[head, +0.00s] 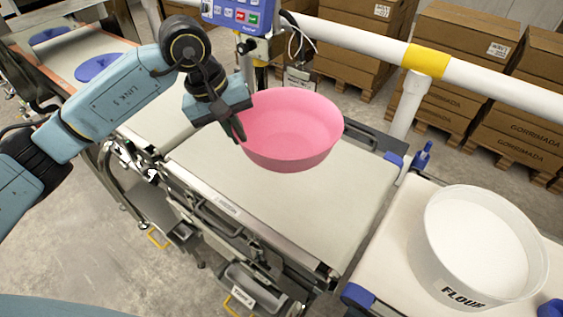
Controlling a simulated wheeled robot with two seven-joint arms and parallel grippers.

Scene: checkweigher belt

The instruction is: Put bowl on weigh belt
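A pink bowl (292,130) is upright over the middle belt section, the weigh belt (300,212). My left gripper (238,130) is at the bowl's left rim, with its fingers pointing down there. The fingers appear closed on the rim, one finger showing outside the wall. Whether the bowl's base touches the belt or hangs just above it is hard to tell. My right gripper is not in view.
A white tub marked FLOUR (478,248) stands on the right belt. A white rail with a yellow band (427,60) runs behind the belts. A control panel (240,14) stands behind the bowl. Blue discs (97,67) lie on the far left belt. Stacked cartons (520,125) fill the back.

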